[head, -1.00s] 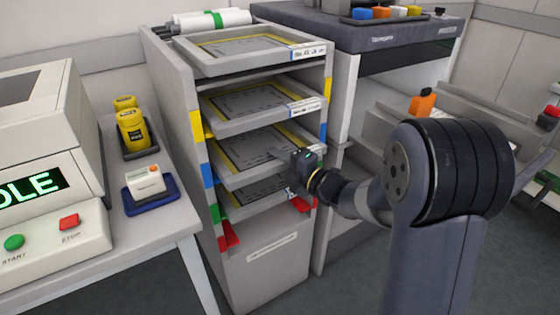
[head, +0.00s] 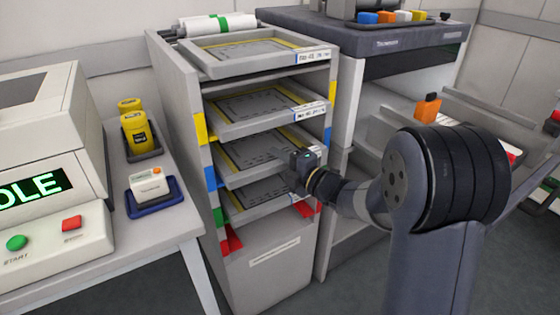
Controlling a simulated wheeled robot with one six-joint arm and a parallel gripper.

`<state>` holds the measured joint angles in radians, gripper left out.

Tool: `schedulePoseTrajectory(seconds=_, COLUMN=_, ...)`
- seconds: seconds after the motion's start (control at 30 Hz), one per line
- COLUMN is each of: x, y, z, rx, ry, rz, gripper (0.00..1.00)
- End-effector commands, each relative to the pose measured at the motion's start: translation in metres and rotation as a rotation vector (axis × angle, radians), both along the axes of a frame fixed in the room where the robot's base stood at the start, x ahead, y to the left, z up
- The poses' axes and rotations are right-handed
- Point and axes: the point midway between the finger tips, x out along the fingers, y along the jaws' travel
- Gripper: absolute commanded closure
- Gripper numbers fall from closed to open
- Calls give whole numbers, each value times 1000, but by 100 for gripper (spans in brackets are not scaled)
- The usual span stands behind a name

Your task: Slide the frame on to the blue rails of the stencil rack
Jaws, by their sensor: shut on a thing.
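The stencil rack (head: 180,150) is a grey cabinet with paired colour marks up its front posts. The blue marks are at the left post (head: 211,177) and right post (head: 328,134). A grey-rimmed frame (head: 231,181) with a dark stencil panel lies at the blue level, mostly inside the rack. My gripper (head: 296,160) is shut on its front rim, right of the middle. The rails beneath the frame are hidden, so its exact seating on them cannot be told.
Other frames sit above at the yellow level (head: 227,131), below at the green level (head: 232,219), and on top (head: 220,69). Red marks (head: 232,240) are lowest. A bench with a machine (head: 45,130) stands left; a grey unit (head: 395,42) stands right.

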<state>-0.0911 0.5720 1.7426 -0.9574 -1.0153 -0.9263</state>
Motion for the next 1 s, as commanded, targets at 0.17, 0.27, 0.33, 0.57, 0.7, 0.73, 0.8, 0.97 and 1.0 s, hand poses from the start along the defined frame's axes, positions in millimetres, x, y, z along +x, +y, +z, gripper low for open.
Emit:
schedulePoseTrajectory(seconds=0.17, x=0, y=0, z=2, rx=2, ry=-3, rz=0, gripper=75)
schedulePoseTrajectory(seconds=0.27, x=0, y=0, z=1, rx=2, ry=-3, rz=0, gripper=67)
schedulePoseTrajectory(seconds=0.33, x=0, y=0, z=1, rx=1, ry=-2, rz=0, gripper=61)
schedulePoseTrajectory(seconds=0.57, x=0, y=0, z=0, rx=1, ry=-1, rz=0, gripper=52)
schedulePoseTrajectory(seconds=0.7, x=0, y=0, z=-1, rx=-2, ry=3, rz=0, gripper=44)
schedulePoseTrajectory(seconds=0.73, x=0, y=0, z=-1, rx=-1, ry=2, rz=0, gripper=41)
schedulePoseTrajectory(seconds=0.8, x=0, y=0, z=-1, rx=-1, ry=2, rz=0, gripper=36)
schedulePoseTrajectory(seconds=0.97, x=0, y=0, z=0, rx=0, ry=1, rz=0, gripper=23)
schedulePoseTrajectory(seconds=1.0, x=0, y=0, z=0, rx=0, ry=1, rz=0, gripper=19)
